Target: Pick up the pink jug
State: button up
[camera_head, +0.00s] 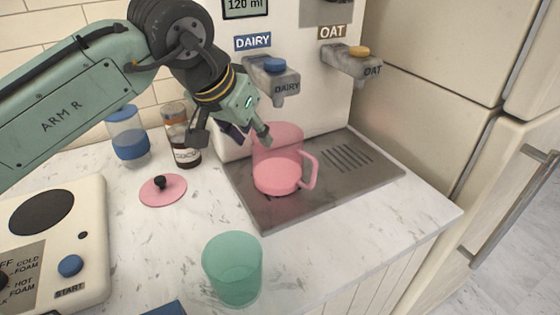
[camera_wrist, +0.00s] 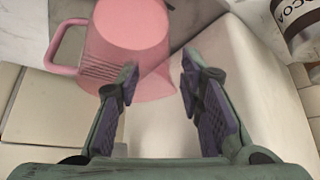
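The pink jug (camera_head: 277,172) stands upright on the metal drip tray (camera_head: 240,190) below the dairy tap, its handle pointing right. My gripper (camera_head: 232,136) is at the jug's upper left side in the head view. In the wrist view my gripper (camera_wrist: 160,82) is open, with purple pads well apart and nothing clamped. There the jug (camera_wrist: 126,35) fills the upper left, with part of its wall showing between the fingers and the left finger overlapping it. I cannot tell whether that finger touches the jug.
The dispenser with dairy tap (camera_head: 273,78) and oat tap (camera_head: 355,60) stands close behind the jug. A green cup (camera_head: 232,270) stands in front. The counter between is clear.

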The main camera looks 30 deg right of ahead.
aim_at(257, 141)
jog(key=x, duration=0.4)
jog(key=shift+w+f+p, duration=0.1)
jog(key=shift+w+p, duration=0.15)
jog(key=shift+p, duration=0.1)
jog(key=shift+c, duration=0.3)
grip_shut()
